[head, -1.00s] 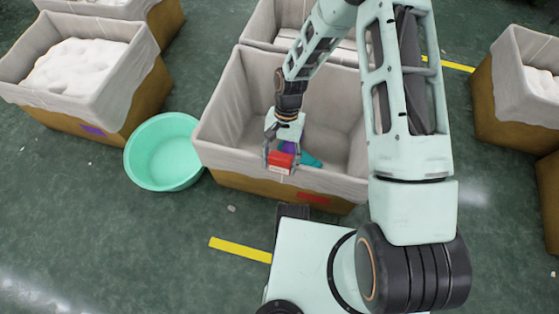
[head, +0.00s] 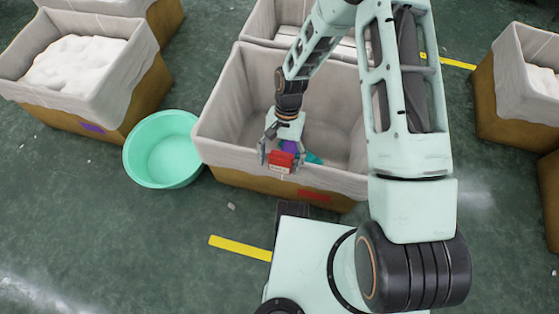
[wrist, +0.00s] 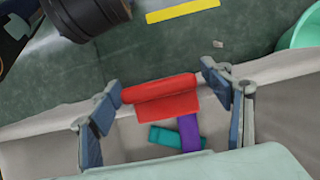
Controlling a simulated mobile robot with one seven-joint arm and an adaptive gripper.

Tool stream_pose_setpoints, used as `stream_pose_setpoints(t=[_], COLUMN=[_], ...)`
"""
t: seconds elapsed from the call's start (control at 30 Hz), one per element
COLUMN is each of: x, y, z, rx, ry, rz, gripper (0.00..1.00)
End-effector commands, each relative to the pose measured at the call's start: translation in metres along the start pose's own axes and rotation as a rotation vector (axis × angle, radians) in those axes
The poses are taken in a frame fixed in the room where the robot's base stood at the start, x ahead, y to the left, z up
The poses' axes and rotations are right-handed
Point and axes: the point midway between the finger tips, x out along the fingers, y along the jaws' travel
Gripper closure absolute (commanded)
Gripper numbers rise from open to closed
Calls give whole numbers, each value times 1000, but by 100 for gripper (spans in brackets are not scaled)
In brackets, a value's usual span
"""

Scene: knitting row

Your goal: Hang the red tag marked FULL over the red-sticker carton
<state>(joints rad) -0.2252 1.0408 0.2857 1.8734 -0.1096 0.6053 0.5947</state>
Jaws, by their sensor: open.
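The red tag (head: 282,161) sits across the near rim of the red-sticker carton (head: 346,189), with a pale label on its outward face too small to read. In the wrist view the red tag (wrist: 165,100) straddles the liner edge, part of it hanging inside. The red sticker (head: 314,195) is on the carton's front, lower right of the tag. My gripper (head: 281,158) is open above the rim. In the wrist view its fingers (wrist: 163,88) stand either side of the tag, close to its ends, with a small gap at the right.
A purple piece (wrist: 189,133) and a teal piece (wrist: 165,137) show inside the carton below the tag. A mint-green tub (head: 162,150) stands on the floor left of the carton. A carton of white material (head: 120,118) stands farther left. Floor in front is mostly clear.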

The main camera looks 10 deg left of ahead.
Motion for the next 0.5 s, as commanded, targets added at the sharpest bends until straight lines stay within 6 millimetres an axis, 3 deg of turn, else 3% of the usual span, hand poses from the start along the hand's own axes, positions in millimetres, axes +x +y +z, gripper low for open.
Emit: stream_pose_setpoints(t=[0.27,0.5], x=[-9,-53], y=[-2,-1], z=[-3,-3], rx=[2,3], ry=[9,10], rz=[-5,-5], gripper=[26,26])
